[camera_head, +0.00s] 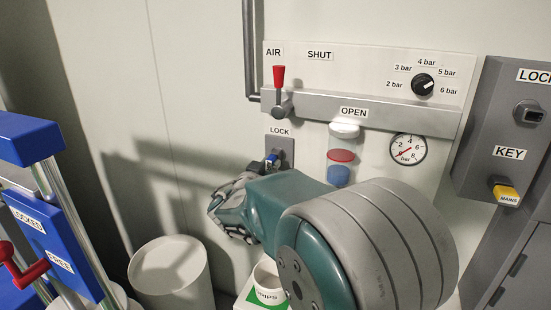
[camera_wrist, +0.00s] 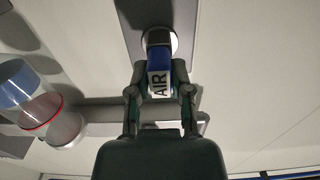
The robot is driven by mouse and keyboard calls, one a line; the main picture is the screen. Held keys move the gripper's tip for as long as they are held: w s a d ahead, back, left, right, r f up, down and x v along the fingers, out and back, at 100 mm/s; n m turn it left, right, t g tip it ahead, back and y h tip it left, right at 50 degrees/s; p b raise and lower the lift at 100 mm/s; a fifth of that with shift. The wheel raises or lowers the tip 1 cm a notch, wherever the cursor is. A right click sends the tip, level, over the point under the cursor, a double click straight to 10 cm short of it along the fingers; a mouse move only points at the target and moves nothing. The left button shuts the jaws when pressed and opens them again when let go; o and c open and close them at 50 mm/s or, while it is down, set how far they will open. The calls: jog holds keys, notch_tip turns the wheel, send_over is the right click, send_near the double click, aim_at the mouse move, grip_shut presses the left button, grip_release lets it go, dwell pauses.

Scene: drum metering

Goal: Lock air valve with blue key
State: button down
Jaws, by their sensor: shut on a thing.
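The air valve's red handle (camera_head: 279,77) points upright, between the AIR and SHUT labels at the top left of the panel. Below it is the grey LOCK plate (camera_head: 289,150), which also shows in the wrist view (camera_wrist: 185,13). The blue key (camera_head: 272,160) is at this plate. In the wrist view the blue key (camera_wrist: 159,82), with a white AIR label, meets the round lock face. My gripper (camera_wrist: 161,73) is shut on the key, one finger on each side. How deep the key sits is hidden. In the head view my arm partly hides the gripper.
A pressure gauge (camera_head: 407,149), a selector knob (camera_head: 422,84) and a clear cylinder (camera_head: 342,151) with red and blue parts sit right of the lock. A grey key box (camera_head: 510,125) holds a yellow MAINS key (camera_head: 505,192). A white bin (camera_head: 170,272) and blue frame (camera_head: 45,235) stand left.

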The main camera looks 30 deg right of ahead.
jog(key=shift+f, duration=0.3)
jog(key=c, duration=0.6)
grip_release()
jog(key=shift+o, duration=0.7)
jog(key=shift+r, duration=0.15)
jog(key=shift+a, duration=0.1)
jog(key=v, duration=1.2)
